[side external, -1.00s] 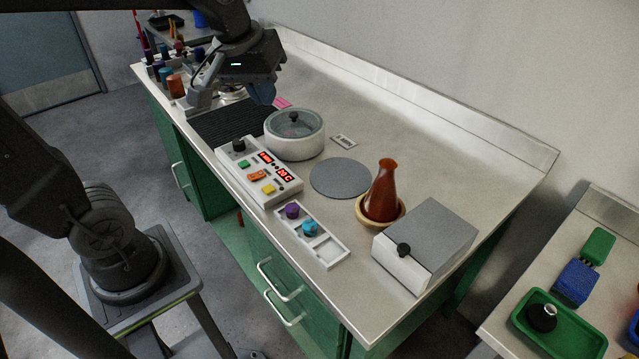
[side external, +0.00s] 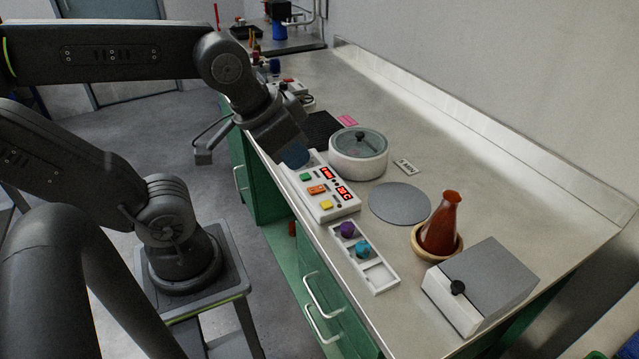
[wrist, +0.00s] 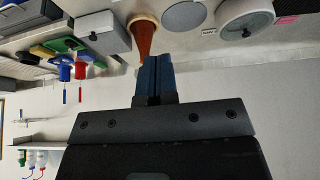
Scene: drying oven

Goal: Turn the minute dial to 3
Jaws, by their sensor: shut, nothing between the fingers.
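The white control panel (side external: 334,205) lies near the bench's front edge, with red lit displays (side external: 327,173), (side external: 343,193) and coloured buttons (side external: 317,189). My gripper (side external: 296,158) is at the panel's far left end, its blue fingertips just above or in front of it. The black dial at that end is hidden behind my gripper, so I cannot tell its setting or whether the fingers touch it. In the wrist view my blue fingers (wrist: 154,78) are shut together with nothing between them; the panel does not show there.
A lidded round pot (side external: 358,155) stands right behind the panel. A small label card (side external: 406,167), grey disc (side external: 399,203), red-brown flask (side external: 441,225), grey box with black knob (side external: 480,285) and white tray with purple and blue knobs (side external: 364,258) are to the right.

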